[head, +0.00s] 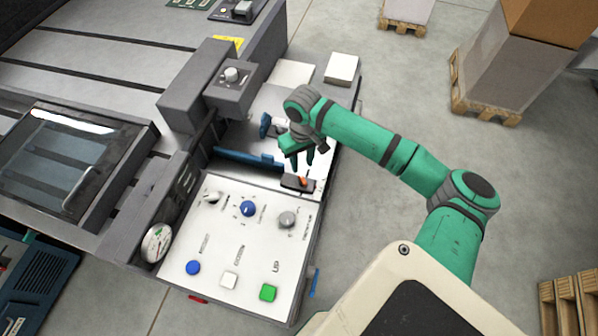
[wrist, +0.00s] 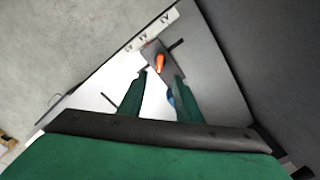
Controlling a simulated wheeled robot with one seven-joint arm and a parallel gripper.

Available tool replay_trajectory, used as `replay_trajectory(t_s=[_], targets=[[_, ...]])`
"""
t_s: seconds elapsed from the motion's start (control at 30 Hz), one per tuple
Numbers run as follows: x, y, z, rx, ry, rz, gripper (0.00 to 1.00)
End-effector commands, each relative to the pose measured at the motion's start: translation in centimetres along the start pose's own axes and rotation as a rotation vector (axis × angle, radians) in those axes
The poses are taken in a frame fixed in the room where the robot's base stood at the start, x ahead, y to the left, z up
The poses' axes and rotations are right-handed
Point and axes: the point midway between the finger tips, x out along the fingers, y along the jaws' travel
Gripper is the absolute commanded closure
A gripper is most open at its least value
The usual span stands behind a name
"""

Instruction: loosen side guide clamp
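The side guide clamp shows as a small orange lever (head: 303,182) on a dark block (head: 291,181) at the right end of the machine's feed area. In the wrist view the orange lever (wrist: 160,62) lies on its dark plate, just beyond my fingertips and roughly in line with the gap between them. My gripper (head: 303,160) is above and slightly behind the clamp in the head view. Its two green fingers (wrist: 162,82) are apart with nothing between them. I cannot tell how close the fingertips are to the lever.
A white control panel (head: 226,262) with knobs and buttons lies in front of the clamp. A blue bar (head: 249,158) runs to its left. A grey overhanging unit (head: 232,85) with a knob stands behind left. Paper stacks (head: 342,68) lie behind. Open floor (head: 420,260) is to the right.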

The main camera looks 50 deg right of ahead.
Motion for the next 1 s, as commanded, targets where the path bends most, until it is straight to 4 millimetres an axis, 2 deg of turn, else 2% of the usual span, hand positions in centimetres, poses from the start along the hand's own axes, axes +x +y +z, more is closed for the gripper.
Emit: replay_trajectory(t_s=[0.3, 0.5, 0.9, 0.93, 1.0], targets=[[5.6, -0.1, 0.0, 0.000, -0.001, 0.000, 0.69], [7.9, 0.1, 0.0, 0.000, -0.001, 0.001, 0.69], [8.6, 0.1, 0.0, 0.001, 0.001, 0.000, 0.69], [8.6, 0.1, 0.0, 0.001, 0.001, 0.000, 0.71], [8.6, 0.1, 0.0, 0.001, 0.001, 0.000, 0.88]])
